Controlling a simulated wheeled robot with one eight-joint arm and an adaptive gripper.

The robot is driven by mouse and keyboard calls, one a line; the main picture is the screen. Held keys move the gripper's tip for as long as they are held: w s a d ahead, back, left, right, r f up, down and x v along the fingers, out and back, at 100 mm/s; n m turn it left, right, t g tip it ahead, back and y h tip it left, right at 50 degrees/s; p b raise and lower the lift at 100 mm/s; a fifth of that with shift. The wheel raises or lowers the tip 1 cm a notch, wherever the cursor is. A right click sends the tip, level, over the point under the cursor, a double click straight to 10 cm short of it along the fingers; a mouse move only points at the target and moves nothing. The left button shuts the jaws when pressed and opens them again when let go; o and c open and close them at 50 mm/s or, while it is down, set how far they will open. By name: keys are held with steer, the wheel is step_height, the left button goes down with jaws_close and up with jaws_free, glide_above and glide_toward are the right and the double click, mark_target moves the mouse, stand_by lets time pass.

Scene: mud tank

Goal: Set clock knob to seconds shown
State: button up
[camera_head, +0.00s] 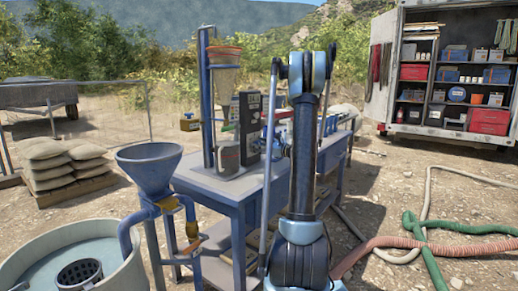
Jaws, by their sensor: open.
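A dark upright box (250,124) with small light markings on its front stands on the blue workbench (208,184). It may be the clock, but its display and any knob are too small to make out. A grey rounded vessel (228,158) stands just left of it. My arm (303,160) rises in front of the bench, right of the dark box, and covers part of the bench top. My gripper cannot be made out; the arm's far end is hidden behind its own links.
A blue post (208,100) beside a clear funnel (226,78) rises from the bench. A grey funnel (148,168) and round tank (75,254) stand at left. Sandbags (65,165) lie behind. Hoses (425,243) cross the ground at right, before an open shelved trailer (425,112).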

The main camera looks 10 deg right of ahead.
steer(key=c, duration=1)
steer(key=shift+c, duration=0.4)
steer(key=shift+n, duration=0.3)
steer(key=o, duration=1.1)
steer(key=v, duration=1.2)
